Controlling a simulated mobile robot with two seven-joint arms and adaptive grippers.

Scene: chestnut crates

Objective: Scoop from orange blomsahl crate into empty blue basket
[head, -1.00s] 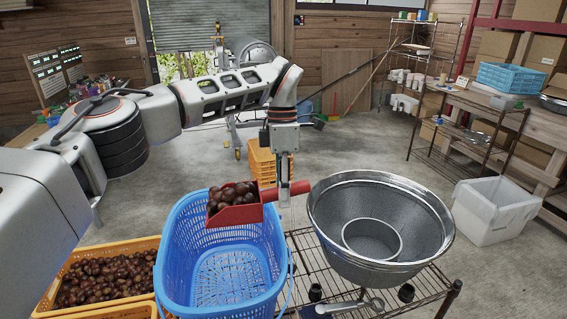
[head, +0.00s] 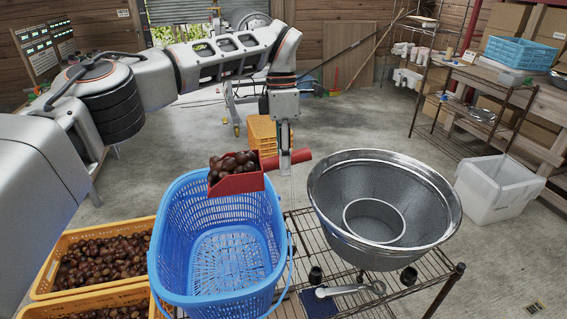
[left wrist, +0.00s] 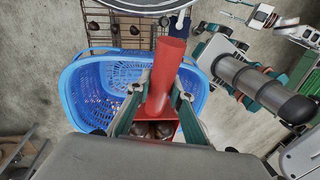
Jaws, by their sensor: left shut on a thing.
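My left gripper (head: 285,165) is shut on the red handle of a scoop (head: 236,186). The scoop is heaped with brown chestnuts (head: 232,163) and sits over the back right part of the blue basket (head: 265,225). The basket's visible floor looks bare. In the left wrist view the red scoop (left wrist: 162,85) lies between the gripper fingers (left wrist: 155,110), over the blue basket (left wrist: 85,80); a few chestnuts show in it. Orange crates of chestnuts (head: 140,222) stand left of the basket.
A large metal colander (head: 430,225) stands right of the basket on a wire rack (head: 300,225). A white bin (head: 490,195) is on the floor at right. Orange crates (head: 262,135) are stacked behind.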

